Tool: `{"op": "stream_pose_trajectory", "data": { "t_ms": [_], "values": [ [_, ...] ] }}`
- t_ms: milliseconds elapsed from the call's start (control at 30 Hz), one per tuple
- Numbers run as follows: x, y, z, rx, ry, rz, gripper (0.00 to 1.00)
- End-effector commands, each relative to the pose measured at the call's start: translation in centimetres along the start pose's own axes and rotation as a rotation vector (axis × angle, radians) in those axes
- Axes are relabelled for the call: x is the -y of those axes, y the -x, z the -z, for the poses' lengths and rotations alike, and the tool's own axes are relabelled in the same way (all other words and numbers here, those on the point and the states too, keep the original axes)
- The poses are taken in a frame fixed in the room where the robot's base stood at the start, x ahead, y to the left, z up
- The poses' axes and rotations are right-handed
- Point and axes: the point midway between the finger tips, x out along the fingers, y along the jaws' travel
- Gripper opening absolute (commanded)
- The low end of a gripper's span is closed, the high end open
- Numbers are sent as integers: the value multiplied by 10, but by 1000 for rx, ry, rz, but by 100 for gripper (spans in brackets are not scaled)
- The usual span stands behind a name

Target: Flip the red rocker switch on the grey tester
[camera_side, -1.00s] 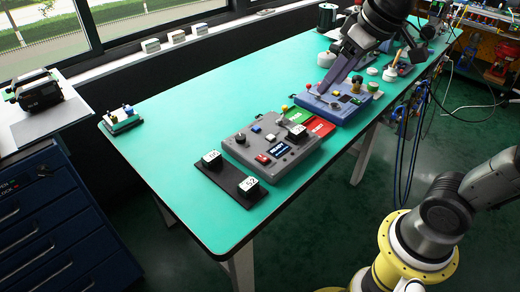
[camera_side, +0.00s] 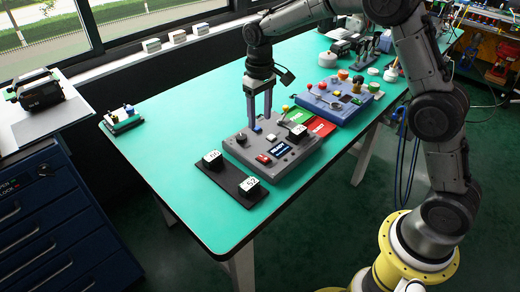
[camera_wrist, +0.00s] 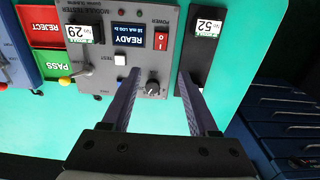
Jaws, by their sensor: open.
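The grey tester (camera_side: 288,158) lies on the green table, and it fills the upper middle of the wrist view (camera_wrist: 103,75). Its red rocker switch (camera_side: 263,159) is at the near edge, left of the dark display (camera_side: 280,149). In the wrist view the rocker (camera_wrist: 161,41) sits beside the lit display (camera_wrist: 131,36) that reads READY. My gripper (camera_side: 259,121) is open and empty above the far-left part of the tester. In the wrist view its fingertips (camera_wrist: 158,74) straddle a line below the rocker, near the black knob (camera_wrist: 152,87). Nothing hides the rocker.
A black strip (camera_side: 229,178) with two numbered blocks lies close along the tester's near-left side. Another numbered block (camera_side: 298,132) is on the tester. Green and red pads (camera_side: 320,127) and a blue device (camera_side: 335,108) lie beyond.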

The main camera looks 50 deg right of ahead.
Motion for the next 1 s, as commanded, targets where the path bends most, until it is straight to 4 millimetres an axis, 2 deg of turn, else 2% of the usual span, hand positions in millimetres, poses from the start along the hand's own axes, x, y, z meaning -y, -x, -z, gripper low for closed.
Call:
{"op": "stream_pose_trajectory", "data": {
  "t_ms": [400, 600, 800, 1000],
  "values": [
    [0, -78, -2, 4, 0, 0, 60],
    [0, -110, -1, 2, 0, 0, 60],
    [0, -125, -1, 0, 0, 0, 60],
    [0, -128, -1, 0, 0, 0, 60]
  ]
}}
